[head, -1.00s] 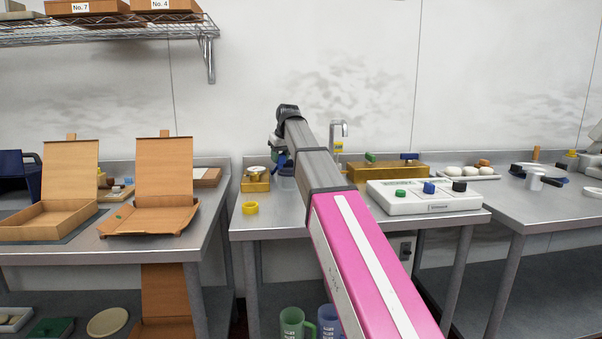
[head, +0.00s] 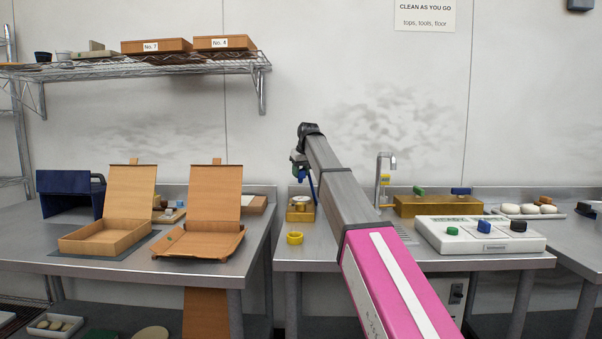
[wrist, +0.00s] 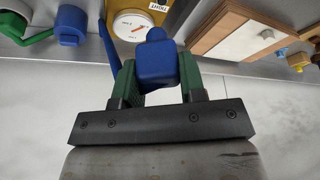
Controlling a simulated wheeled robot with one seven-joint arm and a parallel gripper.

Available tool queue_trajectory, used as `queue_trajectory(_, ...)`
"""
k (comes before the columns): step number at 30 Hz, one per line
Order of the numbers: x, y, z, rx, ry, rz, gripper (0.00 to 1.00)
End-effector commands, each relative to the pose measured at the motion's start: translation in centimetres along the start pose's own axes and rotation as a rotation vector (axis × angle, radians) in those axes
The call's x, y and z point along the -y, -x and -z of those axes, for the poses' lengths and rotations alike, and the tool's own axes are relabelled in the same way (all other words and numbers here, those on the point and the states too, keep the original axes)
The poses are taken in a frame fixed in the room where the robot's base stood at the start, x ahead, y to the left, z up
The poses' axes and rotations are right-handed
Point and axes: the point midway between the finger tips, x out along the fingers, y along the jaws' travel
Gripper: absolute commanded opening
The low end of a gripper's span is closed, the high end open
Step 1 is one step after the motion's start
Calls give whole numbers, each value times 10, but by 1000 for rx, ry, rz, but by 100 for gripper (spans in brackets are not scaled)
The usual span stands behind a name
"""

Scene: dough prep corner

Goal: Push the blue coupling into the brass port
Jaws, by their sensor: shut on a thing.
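My gripper (wrist: 157,76) has green fingers shut on the blue coupling (wrist: 155,58) in the wrist view. The coupling's narrower end points away from the fingers. In the head view my gripper (head: 299,160) is small and partly hidden by my arm, with the blue coupling (head: 302,174) below it. It is above a brass block (head: 300,213) with a round dial on the middle counter. The block (wrist: 158,14) and its white dial (wrist: 132,26) also show beyond the coupling in the wrist view. The coupling looks apart from the block. I cannot make out the port opening.
A yellow ring (head: 295,238) lies in front of the block. A long brass box (head: 436,206) with green and blue handles and a white button panel (head: 480,236) stand to the right. Open cardboard boxes (head: 212,205) stand on the left table. A wire shelf (head: 150,66) hangs above.

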Motion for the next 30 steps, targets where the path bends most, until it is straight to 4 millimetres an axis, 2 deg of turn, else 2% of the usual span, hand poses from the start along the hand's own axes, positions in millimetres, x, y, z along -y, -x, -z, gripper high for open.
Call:
queue_trajectory(8, 0, -12, -6, 1, 0, 0, 2)
queue_trajectory(30, 0, -67, -28, 1, 0, 0, 2)
